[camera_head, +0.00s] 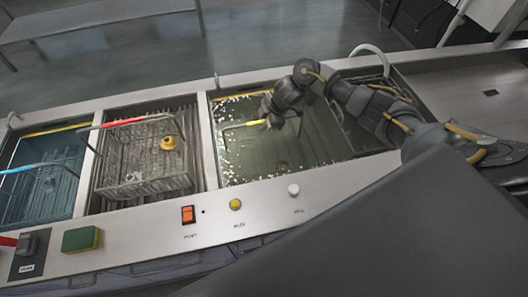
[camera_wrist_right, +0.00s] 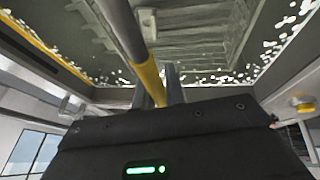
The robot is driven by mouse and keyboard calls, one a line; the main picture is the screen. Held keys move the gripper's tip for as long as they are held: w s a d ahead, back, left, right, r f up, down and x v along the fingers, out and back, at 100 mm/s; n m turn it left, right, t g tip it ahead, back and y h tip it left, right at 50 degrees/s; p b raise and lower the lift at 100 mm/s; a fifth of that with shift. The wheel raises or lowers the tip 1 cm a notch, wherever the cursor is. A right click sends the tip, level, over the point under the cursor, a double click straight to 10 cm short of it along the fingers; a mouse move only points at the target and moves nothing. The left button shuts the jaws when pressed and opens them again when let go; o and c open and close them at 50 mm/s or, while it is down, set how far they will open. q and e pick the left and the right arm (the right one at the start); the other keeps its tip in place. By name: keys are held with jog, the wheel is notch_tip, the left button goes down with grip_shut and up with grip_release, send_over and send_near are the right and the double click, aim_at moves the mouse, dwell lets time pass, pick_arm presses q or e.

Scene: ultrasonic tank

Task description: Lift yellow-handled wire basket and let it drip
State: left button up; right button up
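The yellow handle (camera_head: 245,124) of the wire basket stands over the right-hand tank (camera_head: 213,150), which holds murky liquid with white specks on its surface. The basket's body lies mostly hidden in the liquid. My right gripper (camera_head: 270,121) is at the right end of the handle. In the right wrist view the yellow grip (camera_wrist_right: 150,82) runs down between the close-set fingers (camera_wrist_right: 168,88), which appear shut on it. My left gripper is not in view.
A red-handled basket (camera_head: 125,124) with a yellow ring-like piece (camera_head: 168,142) sits in the middle bay. A blue-handled basket (camera_head: 40,167) is in the left tank. The front panel carries an orange switch (camera_head: 188,214), buttons and a green sponge-like block (camera_head: 81,239).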

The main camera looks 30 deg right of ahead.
grip_shut()
jog(key=shift+w+r, duration=0.1)
jog(key=shift+r, duration=0.05)
jog(key=shift+r, duration=0.25)
notch_tip(320, 180, up, 9)
jog(key=shift+r+b, duration=0.2)
jog(key=shift+b, duration=0.3)
notch_tip(320, 180, up, 11)
jog(key=p, duration=0.8)
jog(key=shift+p, duration=0.4)
jog(key=shift+f, duration=0.1)
dwell(4.5)
